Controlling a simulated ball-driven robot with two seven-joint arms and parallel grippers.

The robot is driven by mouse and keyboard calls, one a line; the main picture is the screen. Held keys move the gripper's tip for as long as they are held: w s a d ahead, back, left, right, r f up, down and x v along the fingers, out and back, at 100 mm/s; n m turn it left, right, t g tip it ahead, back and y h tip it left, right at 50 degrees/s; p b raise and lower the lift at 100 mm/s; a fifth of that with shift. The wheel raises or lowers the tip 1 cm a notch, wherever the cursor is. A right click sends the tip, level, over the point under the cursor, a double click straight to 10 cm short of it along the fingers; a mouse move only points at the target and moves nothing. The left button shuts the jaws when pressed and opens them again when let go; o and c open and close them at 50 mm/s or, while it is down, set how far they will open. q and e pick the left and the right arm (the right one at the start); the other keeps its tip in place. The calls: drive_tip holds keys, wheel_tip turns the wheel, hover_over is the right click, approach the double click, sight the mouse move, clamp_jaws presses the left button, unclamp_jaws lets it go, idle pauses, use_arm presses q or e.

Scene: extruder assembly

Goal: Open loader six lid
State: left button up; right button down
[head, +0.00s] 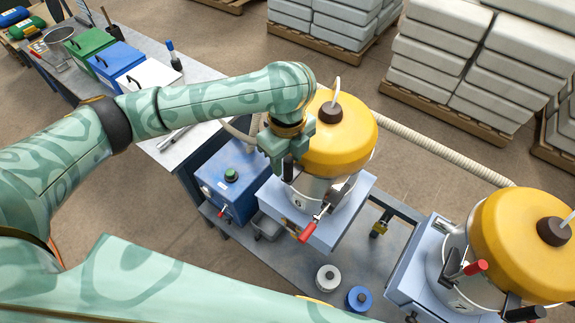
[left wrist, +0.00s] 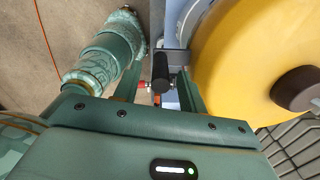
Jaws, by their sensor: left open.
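The middle loader has a yellow domed lid (head: 342,138) with a dark brown knob on top, over a metal body (head: 318,190). The lid looks closed. A red-tipped lever (head: 305,232) sticks out at its front. My left gripper (head: 288,170) is beside the lid's left edge, pointing down. In the left wrist view the open left gripper (left wrist: 161,78) has a black handle (left wrist: 160,68) between its fingers, with the yellow lid (left wrist: 235,60) to the right. I cannot tell whether the fingers touch the handle. My right gripper does not show.
A second yellow-lidded loader (head: 520,230), which seems marked 7, stands at the right. A blue box (head: 230,178) is left of the middle loader. White (head: 328,277) and blue (head: 358,298) round containers sit in front. A ribbed hose (head: 440,148) runs behind.

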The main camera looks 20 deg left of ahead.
use_arm(q)
drive_tip(key=shift+w+f, duration=0.1)
drive_tip(key=shift+f, duration=1.2)
clamp_jaws()
